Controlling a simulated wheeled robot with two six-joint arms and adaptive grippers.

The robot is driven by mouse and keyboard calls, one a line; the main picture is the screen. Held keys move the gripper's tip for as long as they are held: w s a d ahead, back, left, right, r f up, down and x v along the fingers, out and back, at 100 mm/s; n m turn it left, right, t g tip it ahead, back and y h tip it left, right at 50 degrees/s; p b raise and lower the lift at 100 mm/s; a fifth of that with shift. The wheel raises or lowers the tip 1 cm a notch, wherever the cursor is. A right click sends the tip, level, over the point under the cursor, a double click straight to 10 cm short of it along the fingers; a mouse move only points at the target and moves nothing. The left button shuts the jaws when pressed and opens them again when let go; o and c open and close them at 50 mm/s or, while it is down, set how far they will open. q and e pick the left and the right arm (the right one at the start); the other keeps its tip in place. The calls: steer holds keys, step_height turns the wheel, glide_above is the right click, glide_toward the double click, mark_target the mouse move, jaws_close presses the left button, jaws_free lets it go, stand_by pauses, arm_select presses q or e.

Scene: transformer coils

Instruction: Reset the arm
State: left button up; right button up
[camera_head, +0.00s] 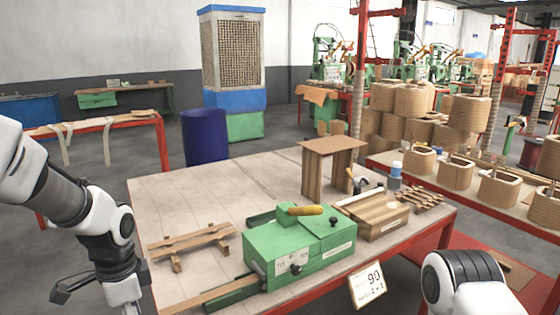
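My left arm comes in from the left edge and bends down beside the table's left side. A dark part, which looks like a piece of my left gripper (72,285), shows at the lower left, apart from the table; its fingertips cannot be made out clearly. It holds nothing that I can see. A rounded white and black link of my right arm shows at the bottom right, in front of the table's right corner. My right gripper is outside the picture.
The wooden table (190,190) carries a green machine (300,250), a small wooden rack (190,243), a wooden stand (330,165) and a wooden box (372,215). A blue barrel (205,135) stands behind. Coils (455,175) sit on the right bench. The table's back left is clear.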

arm_select(q)
steer(key=s+d+f+n+g+p, duration=0.2)
steer(key=s+f+n+g, duration=0.35)
steer(key=s+f, duration=2.4)
steer(key=w+f+n+t, duration=0.1)
steer(key=w+n+t, duration=0.4)
steer(key=w+n, duration=0.1)
steer(key=shift+w+a+f+t, duration=0.15)
steer(key=shift+w+a+t, duration=0.1)
steer(key=shift+w+t, duration=0.15)
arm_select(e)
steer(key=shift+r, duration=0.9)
